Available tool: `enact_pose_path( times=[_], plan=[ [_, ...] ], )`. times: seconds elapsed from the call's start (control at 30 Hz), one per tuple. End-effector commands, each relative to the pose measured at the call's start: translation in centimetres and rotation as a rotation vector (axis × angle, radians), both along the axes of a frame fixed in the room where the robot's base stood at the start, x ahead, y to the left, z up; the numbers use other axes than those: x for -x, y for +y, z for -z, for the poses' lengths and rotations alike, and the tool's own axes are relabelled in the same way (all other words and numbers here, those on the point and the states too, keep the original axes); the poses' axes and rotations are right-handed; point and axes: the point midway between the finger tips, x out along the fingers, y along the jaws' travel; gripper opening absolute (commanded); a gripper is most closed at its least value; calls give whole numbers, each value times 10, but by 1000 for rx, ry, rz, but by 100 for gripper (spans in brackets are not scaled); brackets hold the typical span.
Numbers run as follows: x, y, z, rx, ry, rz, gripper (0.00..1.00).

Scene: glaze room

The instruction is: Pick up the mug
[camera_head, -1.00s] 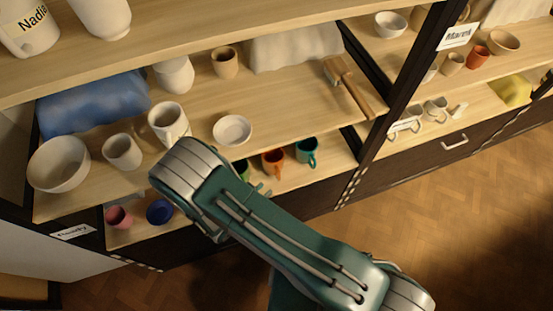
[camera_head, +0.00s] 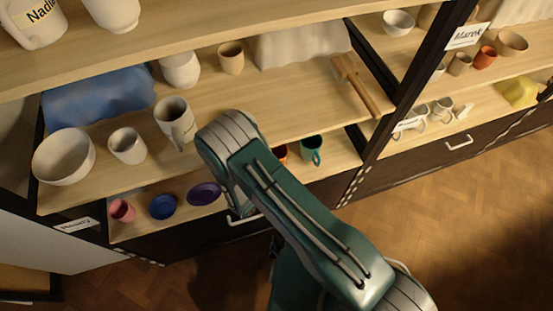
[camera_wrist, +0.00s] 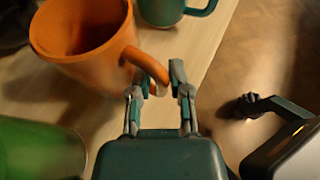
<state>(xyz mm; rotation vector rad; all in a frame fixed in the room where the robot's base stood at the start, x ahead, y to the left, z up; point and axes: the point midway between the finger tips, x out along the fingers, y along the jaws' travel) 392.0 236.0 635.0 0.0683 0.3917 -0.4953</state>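An orange mug (camera_wrist: 85,40) stands on a wooden shelf in the wrist view, its handle pointing toward my gripper (camera_wrist: 160,78). My gripper is open, with its two fingers apart. The handle's outer curve shows at the gap between the fingertips, close to the left finger; I cannot tell whether they touch. In the head view only a sliver of the orange mug (camera_head: 281,153) shows beside my arm, on the lower shelf. My gripper is hidden behind my arm there.
A teal mug (camera_wrist: 170,8) stands beyond the orange one, and a green mug (camera_wrist: 38,150) is at lower left. A purple dish (camera_head: 205,193), blue dish (camera_head: 162,206) and pink mug (camera_head: 122,210) share the lower shelf. The shelf above overhangs. The floor is clear.

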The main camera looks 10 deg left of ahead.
Motion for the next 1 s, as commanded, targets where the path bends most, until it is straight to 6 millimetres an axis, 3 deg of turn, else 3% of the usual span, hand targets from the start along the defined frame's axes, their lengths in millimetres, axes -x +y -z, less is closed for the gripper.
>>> enact_pose_path(
  times=[0.57,0.77,1.0],
  plan=[
    [0,1,-9,0,-1,0,0],
    [2,2,-37,-2,-2,-2,0],
    [45,15,-87,-4,-3,-4,0]
  ],
)
